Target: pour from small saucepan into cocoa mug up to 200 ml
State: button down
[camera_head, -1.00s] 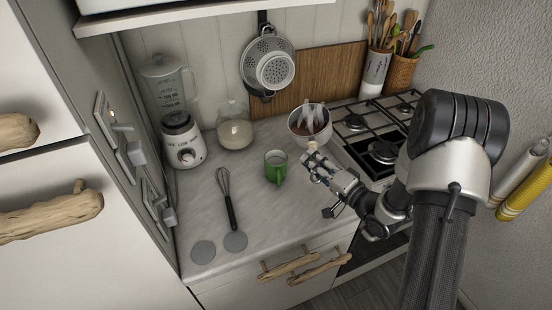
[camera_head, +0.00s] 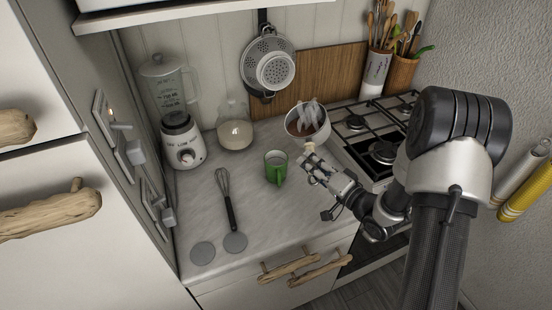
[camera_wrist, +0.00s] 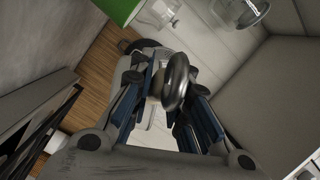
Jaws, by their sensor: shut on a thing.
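The small saucepan (camera_head: 293,127), pale with brown steaming contents, is held up at the counter's right side, beside the stove. It looks slightly tilted. My gripper (camera_head: 308,160) is at its near side, shut on its handle. In the wrist view my gripper (camera_wrist: 172,105) has its fingers around a dark rounded handle end (camera_wrist: 178,78). The green cocoa mug (camera_head: 274,170) stands upright on the counter, left of my gripper and lower left of the saucepan. A green patch of the mug (camera_wrist: 118,8) shows at the wrist view's top edge. The level inside the mug cannot be read.
A whisk (camera_head: 230,205) and two grey discs lie on the counter's front left. A blender (camera_head: 182,143) and a glass jar (camera_head: 235,133) stand behind. The stove (camera_head: 372,148) is at right, with utensil holders behind it. Counter around the mug is clear.

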jog(key=shift+s+a+r+n+b, duration=0.1)
jog(key=shift+s+a+n+b, duration=0.2)
jog(key=shift+a+n+b, duration=0.5)
dwell(1.1)
jog(key=shift+d+n+h, duration=0.1)
jog(key=shift+n+h, duration=0.2)
jog(key=shift+n, duration=0.5)
dwell(1.2)
jog(key=shift+d+n+b, duration=0.1)
jog(key=shift+n+b, duration=0.55)
jog(key=shift+n, duration=0.15)
dwell(2.0)
